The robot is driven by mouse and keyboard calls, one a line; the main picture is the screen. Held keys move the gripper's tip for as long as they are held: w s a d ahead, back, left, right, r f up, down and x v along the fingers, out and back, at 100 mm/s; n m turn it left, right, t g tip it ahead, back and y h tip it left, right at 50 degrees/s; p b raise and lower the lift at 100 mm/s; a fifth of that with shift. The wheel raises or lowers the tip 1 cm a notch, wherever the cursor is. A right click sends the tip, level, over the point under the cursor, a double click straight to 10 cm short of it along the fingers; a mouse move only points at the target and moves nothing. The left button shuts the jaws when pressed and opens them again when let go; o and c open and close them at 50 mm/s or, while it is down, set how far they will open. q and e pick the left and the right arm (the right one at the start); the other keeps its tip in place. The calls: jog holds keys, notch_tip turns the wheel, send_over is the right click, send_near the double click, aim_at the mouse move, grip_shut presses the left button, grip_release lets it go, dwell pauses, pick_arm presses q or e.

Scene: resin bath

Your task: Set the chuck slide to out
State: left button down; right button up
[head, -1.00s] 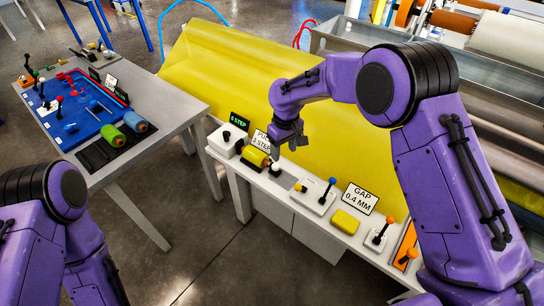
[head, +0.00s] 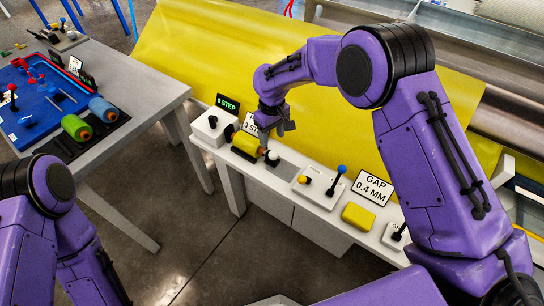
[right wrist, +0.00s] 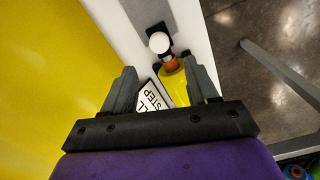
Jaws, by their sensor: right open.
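A chuck slide with a round white knob (head: 272,157) sits on the white bench at the right end of a yellow spool (head: 248,142). In the right wrist view the white knob (right wrist: 158,42) stands on a dark slot, with an orange piece between it and the yellow spool (right wrist: 178,86). My right gripper (head: 276,128) is over the spool and knob, apart from the knob. In the right wrist view its two fingers (right wrist: 163,82) are spread, with nothing clearly held. The slide's setting is hard to read. My left arm shows at lower left, but its gripper is out of view.
A green-lettered step display (head: 228,104) and a partly hidden sign stand behind the spool. To the right are a blue-topped lever (head: 342,169), a gap sign (head: 373,188) and a yellow block (head: 358,216). A table with a blue tray (head: 40,140) stands left. Yellow sheet lies behind.

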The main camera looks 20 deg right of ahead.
aim_at(272, 153)
notch_tip(272, 153, down, 9)
jog(key=shift+f+p, duration=0.1)
jog(key=shift+p, duration=0.65)
jog(key=shift+s, duration=0.1)
grip_shut()
